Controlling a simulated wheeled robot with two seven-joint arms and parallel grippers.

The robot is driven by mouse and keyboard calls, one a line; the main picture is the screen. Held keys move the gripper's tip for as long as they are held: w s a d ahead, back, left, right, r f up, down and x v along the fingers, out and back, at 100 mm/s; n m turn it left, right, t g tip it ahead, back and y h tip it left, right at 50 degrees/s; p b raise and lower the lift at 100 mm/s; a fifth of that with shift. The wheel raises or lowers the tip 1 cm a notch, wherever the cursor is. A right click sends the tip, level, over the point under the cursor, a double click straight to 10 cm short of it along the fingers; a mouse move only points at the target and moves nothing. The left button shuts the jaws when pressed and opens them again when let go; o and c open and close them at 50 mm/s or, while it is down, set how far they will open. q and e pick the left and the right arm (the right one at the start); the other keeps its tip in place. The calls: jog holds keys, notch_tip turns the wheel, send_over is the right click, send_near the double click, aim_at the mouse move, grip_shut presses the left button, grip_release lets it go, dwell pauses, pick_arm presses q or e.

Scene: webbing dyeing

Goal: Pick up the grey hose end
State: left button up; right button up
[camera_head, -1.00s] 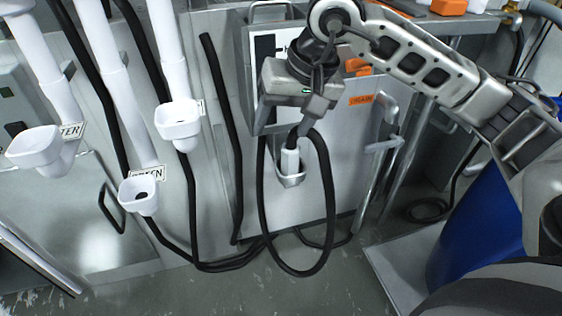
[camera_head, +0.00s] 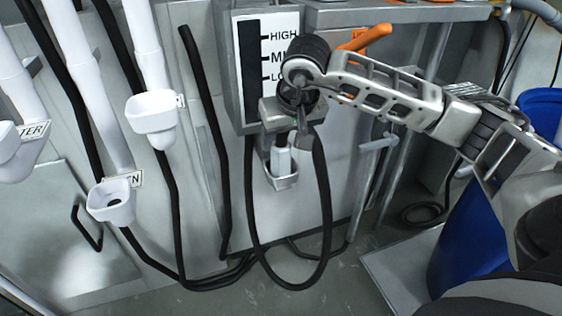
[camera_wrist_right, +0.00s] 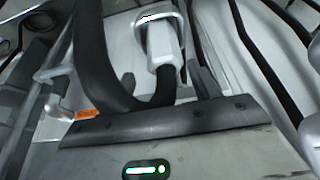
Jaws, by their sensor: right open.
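The grey hose end (camera_head: 281,160) is a pale nozzle on a black hose. It sits in a small metal holder (camera_head: 283,181) on the front of the machine. The hose loops down toward the floor and back up. My right gripper (camera_head: 301,138) is just above the hose end, with its body covering the top of it. In the right wrist view the hose end (camera_wrist_right: 164,48) lies beyond the jaws, with the black hose bending between the two open fingers. I cannot tell whether a finger touches it. My left gripper is out of view.
White funnel cups (camera_head: 153,112) on pipes stand to the left, one labelled as green (camera_head: 112,200). A level panel (camera_head: 280,45) is behind my right gripper. A metal handle (camera_head: 377,146) and a blue barrel (camera_head: 470,245) are to the right.

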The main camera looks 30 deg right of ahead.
aim_at(280, 153)
jog(key=x, duration=0.3)
jog(key=a+b+x, duration=0.1)
jog(key=x, duration=0.1)
jog(key=shift+s+f, duration=0.2)
jog(key=shift+s, duration=0.05)
jog(key=shift+w, duration=0.1)
jog(key=c, duration=1.2)
jog(key=shift+r, duration=0.15)
